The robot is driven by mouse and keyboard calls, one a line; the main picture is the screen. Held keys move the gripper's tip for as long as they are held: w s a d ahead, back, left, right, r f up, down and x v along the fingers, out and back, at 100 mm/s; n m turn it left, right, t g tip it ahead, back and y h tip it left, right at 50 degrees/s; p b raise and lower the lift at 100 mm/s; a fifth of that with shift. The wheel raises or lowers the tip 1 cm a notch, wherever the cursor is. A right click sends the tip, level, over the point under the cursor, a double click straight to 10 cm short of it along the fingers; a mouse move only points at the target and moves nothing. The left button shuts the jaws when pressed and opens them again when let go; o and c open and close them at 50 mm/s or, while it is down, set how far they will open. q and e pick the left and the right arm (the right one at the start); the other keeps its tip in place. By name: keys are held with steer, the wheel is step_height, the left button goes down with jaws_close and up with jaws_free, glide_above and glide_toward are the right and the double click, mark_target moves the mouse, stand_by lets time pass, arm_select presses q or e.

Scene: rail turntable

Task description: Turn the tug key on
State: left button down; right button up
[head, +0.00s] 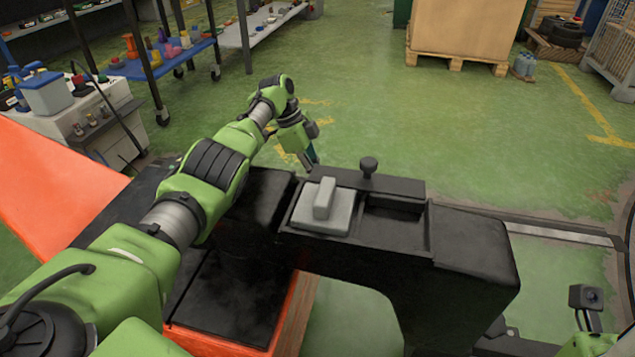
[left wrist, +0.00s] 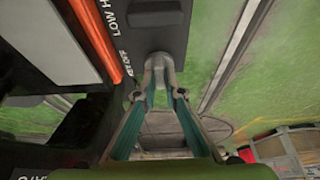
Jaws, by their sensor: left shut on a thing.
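The tug key (left wrist: 159,62) is a small light-grey piece on the dark panel in the left wrist view. Lettering is printed on the panel beside it. My left gripper (left wrist: 161,84) is shut on the key, with its two teal-lined fingers closing in on either side of it. In the head view my left gripper (head: 310,155) reaches down at the far side of the black tug console (head: 470,250). The key and the fingertips are hidden there.
A grey block (head: 323,208) sits in the console's top recess, with a black knob (head: 368,166) behind it. An orange body panel (head: 60,190) lies at the left. Shelves (head: 180,50) and a pallet box (head: 465,30) stand at the back. The green floor between is clear.

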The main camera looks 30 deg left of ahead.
arm_select(q)
steer(key=shift+b, duration=0.35)
steer(key=c, duration=2.1)
jaws_free()
steer(key=shift+c, duration=0.2)
steer(key=v, duration=1.2)
steer(key=shift+a, duration=0.1)
